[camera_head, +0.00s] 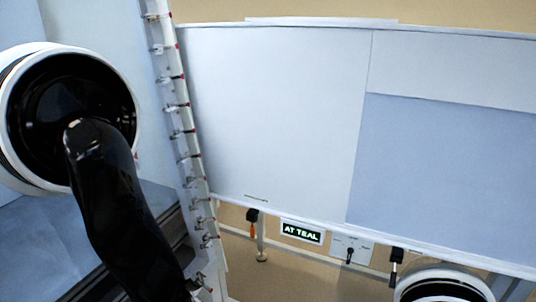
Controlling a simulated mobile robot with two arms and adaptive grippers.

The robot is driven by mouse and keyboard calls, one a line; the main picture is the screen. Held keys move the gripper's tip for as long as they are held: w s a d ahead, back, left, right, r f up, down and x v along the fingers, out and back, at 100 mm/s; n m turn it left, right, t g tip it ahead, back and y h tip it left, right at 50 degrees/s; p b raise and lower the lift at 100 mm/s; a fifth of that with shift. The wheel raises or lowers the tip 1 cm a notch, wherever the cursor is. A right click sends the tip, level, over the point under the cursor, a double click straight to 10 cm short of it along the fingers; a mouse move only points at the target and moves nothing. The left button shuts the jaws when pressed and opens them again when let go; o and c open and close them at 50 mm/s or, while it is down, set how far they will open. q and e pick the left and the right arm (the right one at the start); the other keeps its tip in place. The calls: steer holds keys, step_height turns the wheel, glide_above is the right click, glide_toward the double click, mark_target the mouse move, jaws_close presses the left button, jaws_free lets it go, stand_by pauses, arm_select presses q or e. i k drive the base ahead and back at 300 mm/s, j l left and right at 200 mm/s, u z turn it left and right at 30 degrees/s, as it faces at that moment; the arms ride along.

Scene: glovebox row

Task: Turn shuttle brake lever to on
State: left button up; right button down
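Several small controls sit along the lower edge of the pale panel. One is a black mount with an orange handle hanging down (252,222). A small black lever on a white plate (349,254) points roughly downward. A black mount with a pale handle (395,262) hangs farther right. I cannot tell which of these is the shuttle brake lever, as any labels are too small to read. My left arm crosses the left side and my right arm shows at the bottom right. Neither gripper is in view.
A lit sign reading "AT TEAL" (302,232) is between the controls. A white rail with several small red-tipped fittings (180,120) runs down the left of the large pale panel (270,110). A beige wall is behind.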

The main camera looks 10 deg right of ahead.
mark_target(394, 274)
steer(key=z, duration=1.25)
